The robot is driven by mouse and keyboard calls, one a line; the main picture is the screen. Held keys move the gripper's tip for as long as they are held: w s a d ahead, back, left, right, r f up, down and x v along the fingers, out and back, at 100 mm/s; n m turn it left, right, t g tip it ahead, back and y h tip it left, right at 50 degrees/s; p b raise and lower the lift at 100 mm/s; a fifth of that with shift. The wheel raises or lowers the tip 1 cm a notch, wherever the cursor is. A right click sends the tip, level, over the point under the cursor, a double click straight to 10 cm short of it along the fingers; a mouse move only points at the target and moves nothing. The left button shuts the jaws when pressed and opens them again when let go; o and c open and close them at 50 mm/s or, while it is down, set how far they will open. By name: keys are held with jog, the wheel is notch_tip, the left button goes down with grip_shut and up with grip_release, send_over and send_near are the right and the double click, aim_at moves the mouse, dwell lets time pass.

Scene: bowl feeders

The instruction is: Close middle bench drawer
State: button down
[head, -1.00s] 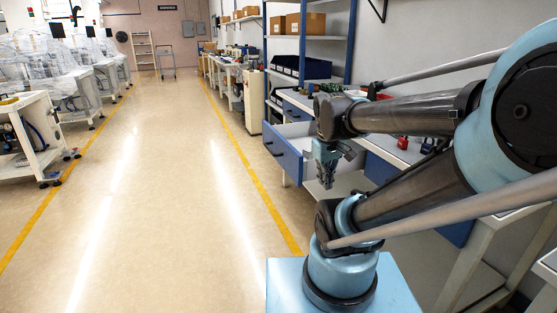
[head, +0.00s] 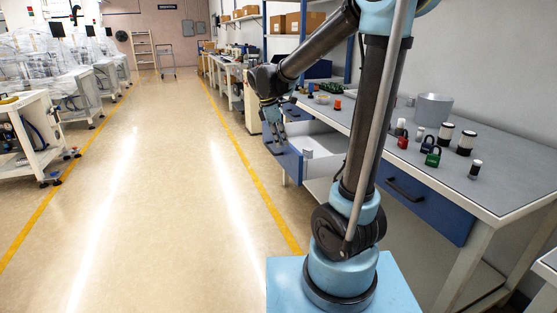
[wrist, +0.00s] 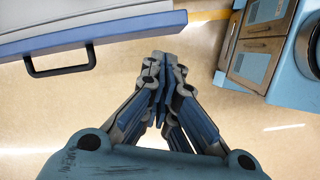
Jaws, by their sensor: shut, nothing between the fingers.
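The middle bench drawer is pulled out in the head view, with a blue front (head: 287,163) and a white inside. In the wrist view its blue front edge (wrist: 120,32) and black handle (wrist: 62,62) show at the upper left. My gripper (head: 280,143) hangs at the outer, aisle side of the drawer front in the head view. Its fingers are together and empty; they also show in the wrist view (wrist: 163,62), to the right of the handle and apart from it. My arm hides part of the drawer and bench.
The grey bench top (head: 480,190) holds padlocks (head: 430,155), small jars and a grey bucket (head: 433,109). A nearer blue drawer (head: 425,200) is shut. A small pale cylinder (head: 308,153) shows in the open drawer. The aisle floor (head: 150,200) to the left is clear.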

jog(key=w+a+f+n+h, duration=0.1)
jog(key=w+a+f+n, duration=0.1)
jog(key=w+a+n, duration=0.35)
jog(key=w+d+f+m, duration=0.1)
jog(key=w+d+f, duration=0.1)
jog(key=d+f, duration=0.3)
jog(key=shift+w+f, duration=0.2)
jog(key=shift+f, duration=1.95)
jog(key=shift+d, duration=0.15)
